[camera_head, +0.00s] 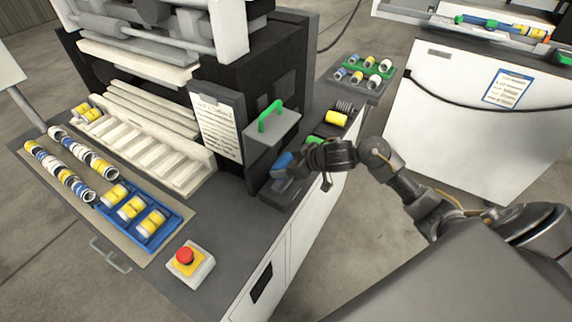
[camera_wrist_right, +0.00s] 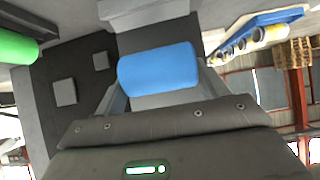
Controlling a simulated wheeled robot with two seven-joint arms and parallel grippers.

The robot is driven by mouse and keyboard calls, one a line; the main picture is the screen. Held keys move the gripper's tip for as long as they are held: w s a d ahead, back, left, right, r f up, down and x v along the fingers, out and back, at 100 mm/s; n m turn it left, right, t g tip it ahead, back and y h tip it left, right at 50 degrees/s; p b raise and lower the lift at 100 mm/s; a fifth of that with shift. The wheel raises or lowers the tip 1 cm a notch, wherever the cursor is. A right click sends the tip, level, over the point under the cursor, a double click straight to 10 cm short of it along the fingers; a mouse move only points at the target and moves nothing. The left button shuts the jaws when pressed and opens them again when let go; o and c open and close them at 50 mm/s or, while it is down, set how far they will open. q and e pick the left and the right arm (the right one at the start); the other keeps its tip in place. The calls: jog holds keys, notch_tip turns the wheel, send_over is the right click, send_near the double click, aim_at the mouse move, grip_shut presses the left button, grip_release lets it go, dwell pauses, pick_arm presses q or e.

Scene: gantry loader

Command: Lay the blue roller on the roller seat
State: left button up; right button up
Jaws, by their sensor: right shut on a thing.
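My right gripper (camera_head: 288,168) is shut on the blue roller (camera_head: 283,160), at the right end of the machine bench. The right wrist view shows the blue roller (camera_wrist_right: 158,69) lying crosswise between the fingers of my right gripper (camera_wrist_right: 160,95). What looks like the roller seat (camera_head: 276,196) is a dark grey block below and in front of the gripper, partly covered by it. Dark plates with small grey blocks (camera_wrist_right: 65,92) lie beyond the fingers in the wrist view. I cannot tell whether the roller touches the seat. My left gripper is out of view.
A grey box with a green handle (camera_head: 270,116) stands just left of the gripper. A green roller (camera_head: 314,140) and a yellow roller (camera_head: 338,117) lie behind it. A red stop button (camera_head: 185,256) and a blue tray (camera_head: 166,238) are on the front left.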

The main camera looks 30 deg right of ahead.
jog(key=shift+f, duration=0.75)
jog(key=shift+f+b, duration=0.75)
jog(key=shift+f, duration=0.55)
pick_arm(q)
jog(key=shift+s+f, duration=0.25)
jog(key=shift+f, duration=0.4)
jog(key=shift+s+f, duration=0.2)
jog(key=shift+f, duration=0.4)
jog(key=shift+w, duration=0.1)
pick_arm(e)
jog(key=o, duration=1.1)
jog(key=shift+o, duration=0.2)
pick_arm(q)
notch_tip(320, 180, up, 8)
jog(key=p, duration=0.7)
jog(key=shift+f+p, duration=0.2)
jog(key=shift+p, duration=0.1)
pick_arm(e)
jog(key=s+d+r, duration=0.4)
jog(key=s+r, duration=0.3)
jog(key=r, duration=0.5)
jog(key=shift+s+d+r, duration=0.2)
jog(key=shift+s, duration=0.05)
